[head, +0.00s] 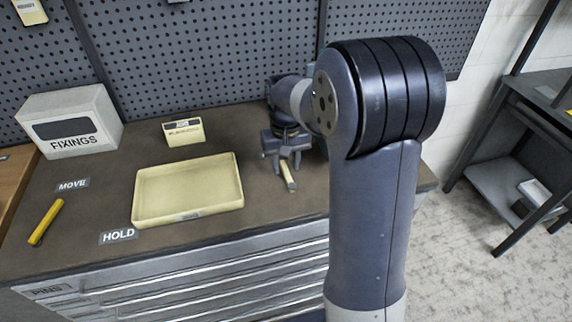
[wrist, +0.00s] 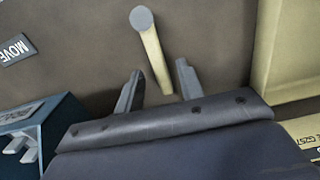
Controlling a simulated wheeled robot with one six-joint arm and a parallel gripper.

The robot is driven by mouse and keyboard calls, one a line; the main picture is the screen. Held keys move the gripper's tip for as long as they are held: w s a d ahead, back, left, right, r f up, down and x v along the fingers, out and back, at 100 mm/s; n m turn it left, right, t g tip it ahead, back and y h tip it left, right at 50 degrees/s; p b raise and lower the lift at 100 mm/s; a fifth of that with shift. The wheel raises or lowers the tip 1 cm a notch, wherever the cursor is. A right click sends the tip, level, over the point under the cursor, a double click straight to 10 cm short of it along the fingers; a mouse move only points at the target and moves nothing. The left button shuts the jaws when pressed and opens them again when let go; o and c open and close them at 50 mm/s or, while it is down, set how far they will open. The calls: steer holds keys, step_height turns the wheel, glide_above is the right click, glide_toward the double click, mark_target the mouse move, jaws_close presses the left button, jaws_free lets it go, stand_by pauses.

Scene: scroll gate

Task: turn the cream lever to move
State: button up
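The cream lever (head: 289,180) shows in the head view just below my gripper (head: 284,160), right of the tray. In the wrist view the cream lever (wrist: 154,55) is a slim bar with a grey round end, lying slanted. Its lower part reaches between the two fingers of my gripper (wrist: 160,68). The fingers are open, with gaps on both sides of the lever. A MOVE label (wrist: 14,49) lies left of the lever in the wrist view. My arm hides the bench right of the lever in the head view.
A cream tray (head: 138,212) stands left of my gripper. Further left are a yellow bar (head: 46,222), another MOVE label (head: 73,184), a HOLD label (head: 118,237) and a FIXINGS box (head: 70,120). A small cream box (head: 184,132) stands behind the tray. A blue box (wrist: 50,125) is close at lower left in the wrist view.

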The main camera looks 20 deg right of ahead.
steer(key=shift+f, duration=0.55)
jaws_close()
